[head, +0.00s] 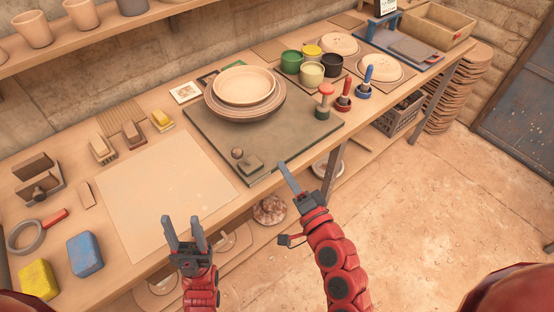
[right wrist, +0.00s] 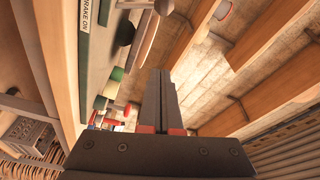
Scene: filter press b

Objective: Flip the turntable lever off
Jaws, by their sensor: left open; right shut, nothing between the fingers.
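The turntable is a dark grey-green slab (head: 205,128) on the workbench, with stacked round plates and a bowl (head: 245,88) on it. At its front-left corner are a small round knob (head: 237,154) and a low block (head: 251,166), which appear to be the lever and its mount. The right wrist view shows the dark round knob (right wrist: 164,6) at the top, near a "BRAKE ON" label (right wrist: 89,18). My right gripper (head: 282,165) is shut and empty, its tips by the slab's front edge, right of the knob. My left gripper (head: 182,219) is open and empty before the bench.
A pale board (head: 165,195) lies left of the turntable. Glaze pots (head: 312,74) and red- and blue-handled tools (head: 344,92) stand to its right. Sponges (head: 85,254) lie at the left. A shelf with cups (head: 82,13) runs along the wall. The floor at right is open.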

